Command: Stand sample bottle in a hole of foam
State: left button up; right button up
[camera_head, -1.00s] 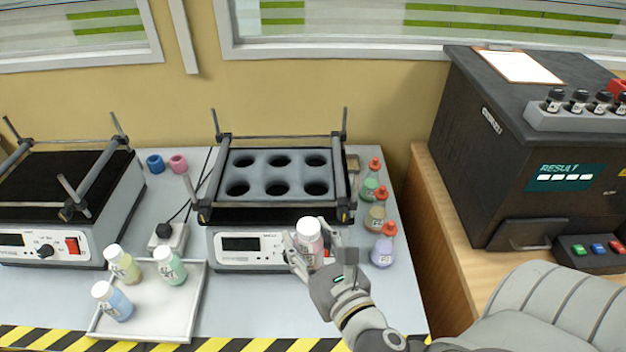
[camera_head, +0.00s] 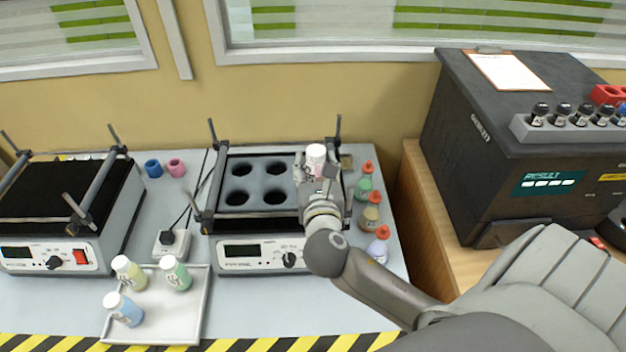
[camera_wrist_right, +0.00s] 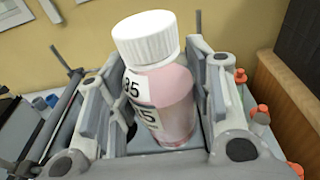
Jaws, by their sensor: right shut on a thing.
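A pink sample bottle with a white cap (camera_head: 316,157) is held in my right gripper (camera_head: 318,174), over the right part of the foam. In the right wrist view, the sample bottle (camera_wrist_right: 165,95) stands nearly upright, slightly tilted, between the two fingers of my right gripper (camera_wrist_right: 160,110). The grey foam (camera_head: 255,181) lies in the shaker; four of its holes show empty on the left and middle. The right-hand holes are hidden behind the gripper and bottle. I cannot tell how far the bottle's base is from the foam. My left gripper is not in view.
Shaker posts and bars (camera_head: 338,135) rise around the foam. Red-capped bottles (camera_head: 371,218) stand just right of the shaker. A white tray (camera_head: 190,308) with three bottles lies front left. A second shaker (camera_head: 60,215) is at far left, a dark analyser (camera_head: 500,150) at right.

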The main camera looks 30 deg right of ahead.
aim_at(314, 171)
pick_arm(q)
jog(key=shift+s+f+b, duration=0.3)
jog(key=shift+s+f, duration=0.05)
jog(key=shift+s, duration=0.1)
pick_arm(e)
jog(key=shift+w+d+f, duration=0.3)
jog(key=shift+w+f, duration=0.3)
jog(key=shift+f, duration=0.8)
jog(key=shift+w+d+f, duration=0.25)
jog(key=shift+w+f, duration=0.4)
jog(key=shift+f, duration=0.7)
jog(key=shift+w+d+f, duration=0.3)
jog(key=shift+w+f, duration=0.3)
jog(key=shift+f, duration=0.8)
jog(key=shift+f, duration=0.2)
jog(key=o, duration=0.9)
jog(key=shift+c, duration=0.2)
jog(key=shift+r, duration=0.1)
